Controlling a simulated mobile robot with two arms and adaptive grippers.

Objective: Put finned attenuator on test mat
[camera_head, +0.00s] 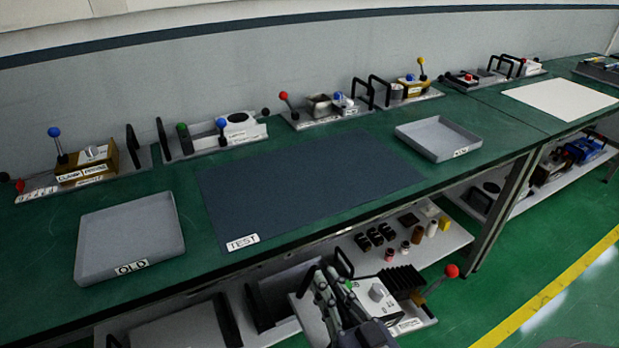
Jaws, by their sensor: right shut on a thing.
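The finned attenuator (378,295) is a light grey box with a knob, black fins, a black handle and a red-ball lever on a base plate. It shows at the bottom centre, in front of the bench. My right gripper (330,283) is shut on it near the black handle at its left side; the exact contact is partly hidden by the fingers. The test mat (310,185) is a dark blue, bare rectangle on the green bench, with a TEST label at its front left corner. My left gripper is out of view.
A grey OLD tray (130,240) lies left of the mat and a second grey tray (438,138) right of it, both empty. Several lever modules line the back of the bench. A lower shelf (445,240) with small parts sits under the bench edge.

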